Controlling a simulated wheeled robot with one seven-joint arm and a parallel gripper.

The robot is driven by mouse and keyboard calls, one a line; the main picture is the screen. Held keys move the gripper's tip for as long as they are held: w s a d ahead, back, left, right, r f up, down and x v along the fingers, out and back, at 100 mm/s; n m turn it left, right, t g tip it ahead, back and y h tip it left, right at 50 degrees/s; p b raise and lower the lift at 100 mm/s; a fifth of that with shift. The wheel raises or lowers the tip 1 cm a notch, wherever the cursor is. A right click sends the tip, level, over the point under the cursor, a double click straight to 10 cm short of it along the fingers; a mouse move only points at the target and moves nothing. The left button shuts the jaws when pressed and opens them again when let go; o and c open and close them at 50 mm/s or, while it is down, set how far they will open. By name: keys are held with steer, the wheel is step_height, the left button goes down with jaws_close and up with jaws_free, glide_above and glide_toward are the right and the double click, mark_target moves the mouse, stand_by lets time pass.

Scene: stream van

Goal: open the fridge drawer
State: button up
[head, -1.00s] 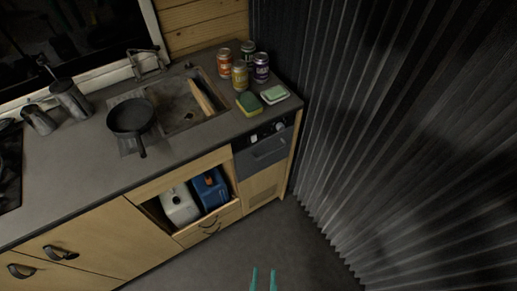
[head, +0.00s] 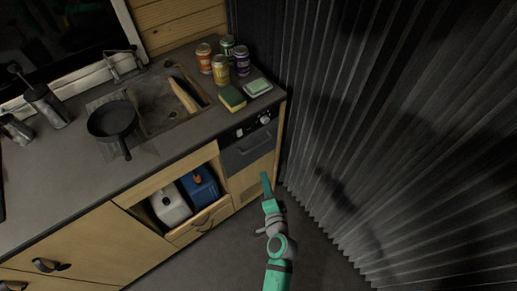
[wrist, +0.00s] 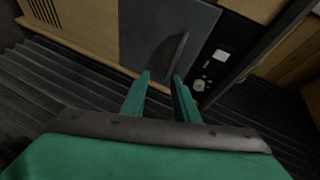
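The fridge drawer (head: 244,152) is a dark grey front under the right end of the counter, and it is shut. Its bar handle (head: 256,146) runs across the front below a control strip with a knob. In the wrist view the drawer front (wrist: 145,32) is turned on its side, with the curved handle (wrist: 179,52) just beyond my fingertips. My gripper (head: 265,178) is in front of the cabinet, a little below the drawer in the head view. In the wrist view my gripper (wrist: 160,76) has its two green fingers apart, with nothing between them.
A dark pleated curtain (head: 370,120) hangs close on the right. An open cubby holds a white canister (head: 170,205) and a blue canister (head: 200,187). A sponge (head: 232,97) and cans stand on the counter (head: 60,165) above. The floor in front is clear.

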steer(key=w+a+m+y, duration=0.1)
steer(key=w+a, duration=0.1)
steer(key=w, duration=1.3)
steer(key=shift+a+t, duration=0.2)
steer(key=shift+t, duration=0.1)
steer(key=shift+r, duration=0.1)
jaws_close()
